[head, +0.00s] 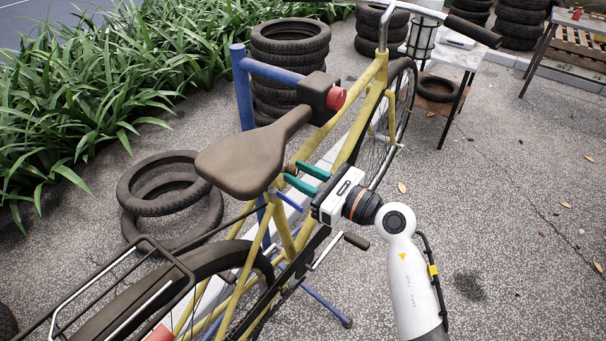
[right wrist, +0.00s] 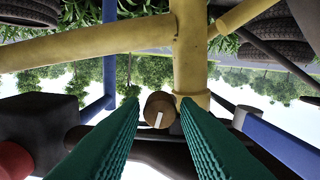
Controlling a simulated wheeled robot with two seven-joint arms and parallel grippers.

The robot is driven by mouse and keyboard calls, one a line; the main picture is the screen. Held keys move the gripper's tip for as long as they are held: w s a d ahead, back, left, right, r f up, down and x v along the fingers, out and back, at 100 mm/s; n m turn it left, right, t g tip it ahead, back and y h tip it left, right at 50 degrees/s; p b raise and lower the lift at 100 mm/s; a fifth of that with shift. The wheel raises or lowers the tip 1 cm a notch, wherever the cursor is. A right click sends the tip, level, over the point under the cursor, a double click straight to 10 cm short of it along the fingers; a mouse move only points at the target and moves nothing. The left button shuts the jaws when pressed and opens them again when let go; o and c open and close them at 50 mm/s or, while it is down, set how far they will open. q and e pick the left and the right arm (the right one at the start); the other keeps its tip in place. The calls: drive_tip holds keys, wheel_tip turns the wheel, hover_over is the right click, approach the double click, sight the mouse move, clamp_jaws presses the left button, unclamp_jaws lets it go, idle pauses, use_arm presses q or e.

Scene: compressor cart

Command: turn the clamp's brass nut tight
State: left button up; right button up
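The brass nut (right wrist: 160,109) is a brown round knob with a white mark on its face, beside the yellow frame tube (right wrist: 189,50) in the right wrist view. In the head view it is a small brown spot (head: 291,169) by the bicycle's seat tube, partly hidden by the fingers. My right gripper (head: 294,173) has green fingers, which are open and point at the nut. In the right wrist view the nut sits between the fingertips, with narrow gaps seeming to show on both sides. My left gripper is not in view.
The yellow bicycle's saddle (head: 248,160) is just left of my fingers. A black clamp head (head: 319,90) with a red knob (head: 337,98) is above them, on a blue stand (head: 242,95). Tyres (head: 168,190) lie at left.

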clamp_jaws()
drive_tip(key=shift+r+m+p, duration=0.15)
drive_tip(key=shift+m+p, duration=0.35)
drive_tip(key=shift+p, duration=0.35)
drive_tip(key=m+p, duration=0.9)
drive_tip(key=p, duration=0.1)
drive_tip(key=shift+d+m, duration=0.1)
drive_tip(key=shift+m, duration=0.2)
drive_tip(key=m+p, duration=0.4)
drive_tip(key=m, duration=0.1)
drive_tip(key=shift+m+p, duration=0.85)
drive_tip(key=shift+m, duration=0.45)
drive_tip(key=shift+f, duration=0.2)
drive_tip(key=shift+o, duration=1.9)
unclamp_jaws()
